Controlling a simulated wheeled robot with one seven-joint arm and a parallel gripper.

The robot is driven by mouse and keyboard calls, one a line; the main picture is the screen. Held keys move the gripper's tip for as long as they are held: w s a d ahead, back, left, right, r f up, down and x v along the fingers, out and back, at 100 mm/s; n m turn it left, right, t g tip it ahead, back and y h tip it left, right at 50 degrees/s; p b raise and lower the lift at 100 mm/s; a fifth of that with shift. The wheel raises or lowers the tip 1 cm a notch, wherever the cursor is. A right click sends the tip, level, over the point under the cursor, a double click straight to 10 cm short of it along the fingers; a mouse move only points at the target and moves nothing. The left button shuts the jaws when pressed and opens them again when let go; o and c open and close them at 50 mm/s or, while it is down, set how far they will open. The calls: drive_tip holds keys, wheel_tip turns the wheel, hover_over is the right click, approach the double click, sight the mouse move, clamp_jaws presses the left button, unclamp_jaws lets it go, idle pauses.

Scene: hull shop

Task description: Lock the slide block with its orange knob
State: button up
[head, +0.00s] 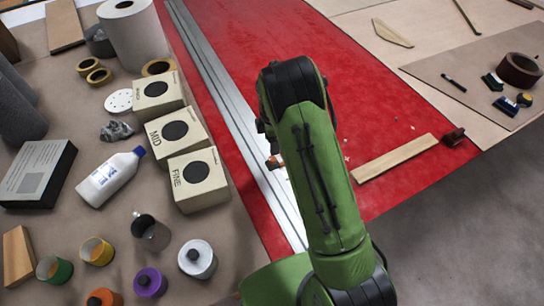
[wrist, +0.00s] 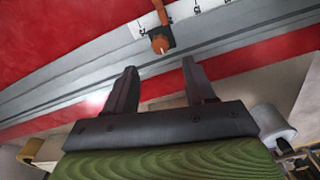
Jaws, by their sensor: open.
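The orange knob (wrist: 161,43) shows in the wrist view, on a small dark slide block (wrist: 171,36) at a pale metal rail. An orange arm-like piece (wrist: 161,13) rises from it. My gripper (wrist: 162,84) is open and empty, its two dark fingers spread below the knob in the picture and apart from it. In the head view a bit of orange (head: 273,162) shows on the rail (head: 205,60) beside my green arm. My arm hides most of the block there, and my fingers are not clear.
The rail runs along a red panel (head: 300,45). To the left stand sanding-disc boxes (head: 158,97), a white bottle (head: 110,178) and several coloured jars (head: 150,282). A wooden strip (head: 395,158) lies on the right of the panel. Red surface beyond my arm is mostly clear.

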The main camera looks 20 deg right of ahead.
sight(272, 158)
wheel_tip(272, 158, down, 8)
drive_tip(key=shift+f+b, duration=0.25)
drive_tip(key=shift+b, duration=0.1)
clamp_jaws()
drive_tip(key=shift+m, duration=0.3)
drive_tip(key=m+b, duration=0.1)
drive_tip(key=m, duration=0.2)
drive_tip(key=shift+m+b, duration=0.4)
drive_tip(key=m+b, duration=0.1)
drive_tip(key=m, duration=0.3)
drive_tip(key=shift+m, duration=0.3)
drive_tip(key=m+b, duration=0.1)
drive_tip(key=m, duration=0.3)
drive_tip(key=shift+m+b, duration=0.4)
drive_tip(key=shift+m, duration=2.1)
drive_tip(key=shift+r, duration=0.1)
